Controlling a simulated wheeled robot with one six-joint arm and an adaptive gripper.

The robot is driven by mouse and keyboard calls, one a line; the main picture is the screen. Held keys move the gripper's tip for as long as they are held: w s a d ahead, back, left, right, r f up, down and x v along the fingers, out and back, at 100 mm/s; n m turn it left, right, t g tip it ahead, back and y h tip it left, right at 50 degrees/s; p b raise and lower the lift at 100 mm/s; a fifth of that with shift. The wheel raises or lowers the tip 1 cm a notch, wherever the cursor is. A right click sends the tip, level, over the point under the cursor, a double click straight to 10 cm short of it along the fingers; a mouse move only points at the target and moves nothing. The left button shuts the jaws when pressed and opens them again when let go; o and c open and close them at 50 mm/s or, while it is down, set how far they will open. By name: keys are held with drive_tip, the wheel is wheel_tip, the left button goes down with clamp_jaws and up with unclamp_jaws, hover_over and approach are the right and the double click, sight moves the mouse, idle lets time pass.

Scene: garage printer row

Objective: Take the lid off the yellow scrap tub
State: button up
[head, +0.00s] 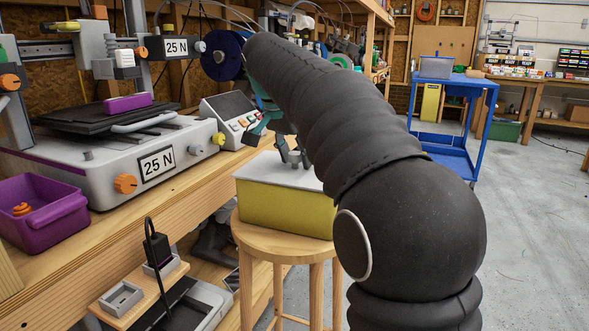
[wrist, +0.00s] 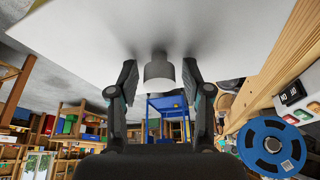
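The yellow scrap tub (head: 285,208) stands on a round wooden stool. Its flat pale lid (head: 262,172) lies on top of it. In the wrist view the lid (wrist: 225,30) fills the top of the picture, and its grey round knob (wrist: 159,74) sticks out from it. My gripper (wrist: 160,72) is open, with one finger on each side of the knob and a visible gap on both sides. In the head view my gripper (head: 292,158) is just above the lid. My arm hides the tub's right end and part of the lid.
The stool (head: 262,240) stands beside a wooden bench (head: 120,221) with a printer-like machine (head: 120,160) and a purple bin (head: 45,217). A control box (head: 232,118) is behind the tub. A blue cart (head: 455,105) stands farther back right, with open floor (head: 530,220) around it.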

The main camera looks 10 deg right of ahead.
clamp_jaws()
drive_tip(key=shift+r, duration=0.1)
